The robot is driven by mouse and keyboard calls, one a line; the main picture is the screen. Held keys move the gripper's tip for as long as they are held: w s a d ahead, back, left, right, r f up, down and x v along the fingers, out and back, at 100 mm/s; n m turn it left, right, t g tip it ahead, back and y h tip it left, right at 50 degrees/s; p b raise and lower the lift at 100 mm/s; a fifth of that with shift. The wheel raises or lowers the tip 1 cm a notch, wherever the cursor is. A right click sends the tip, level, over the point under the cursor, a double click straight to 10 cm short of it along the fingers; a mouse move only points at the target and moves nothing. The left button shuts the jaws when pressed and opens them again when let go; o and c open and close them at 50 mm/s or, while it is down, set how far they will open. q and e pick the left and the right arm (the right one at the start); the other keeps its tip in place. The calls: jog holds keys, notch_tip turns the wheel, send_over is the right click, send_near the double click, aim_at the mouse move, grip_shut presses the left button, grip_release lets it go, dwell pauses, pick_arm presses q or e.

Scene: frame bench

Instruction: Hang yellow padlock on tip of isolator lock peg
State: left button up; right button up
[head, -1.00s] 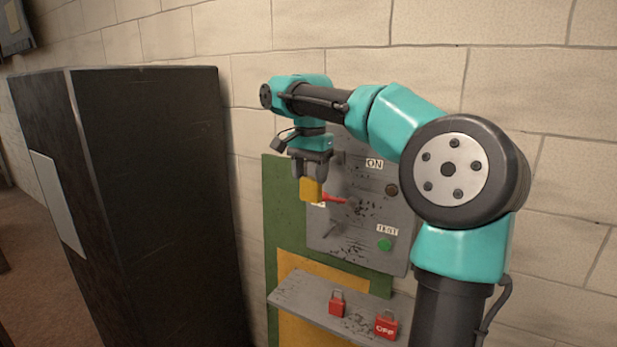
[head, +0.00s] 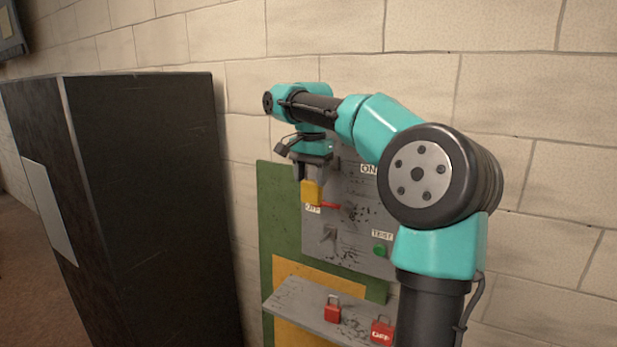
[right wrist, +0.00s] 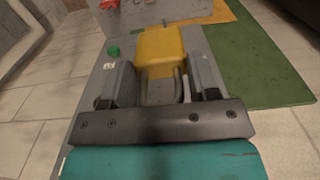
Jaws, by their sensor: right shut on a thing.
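The yellow padlock (head: 312,192) is held in my right gripper (head: 312,178), which is shut on it in front of the grey isolator panel (head: 350,232). In the right wrist view the padlock (right wrist: 161,50) has its yellow body beyond the fingertips and its grey shackle between the fingers (right wrist: 160,85). The red isolator handle (head: 331,206) is just right of the padlock in the head view; I cannot tell whether they touch. A grey peg-like part (head: 329,235) sticks out below; the lock peg is not clearly made out. My left gripper is out of view.
A grey shelf (head: 290,300) below the panel carries a red padlock (head: 333,309) and a red OFF tag or lock (head: 382,330). A green button (head: 379,251) is on the panel. A tall dark cabinet (head: 150,200) stands at the left.

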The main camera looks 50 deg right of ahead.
jog(key=shift+w+d+f, duration=0.1)
jog(key=shift+w+d, duration=0.1)
jog(key=shift+d, duration=1)
jog(key=shift+w+d+f, duration=0.1)
jog(key=shift+w+d, duration=0.15)
jog(key=shift+d, duration=1)
jog(key=shift+w+d, duration=0.2)
jog(key=shift+d, duration=1)
jog(key=shift+w+d+f, duration=0.1)
jog(key=shift+d+f, duration=0.35)
jog(key=shift+d, duration=0.1)
jog(key=o, duration=1.2)
jog(key=shift+r, duration=3.7)
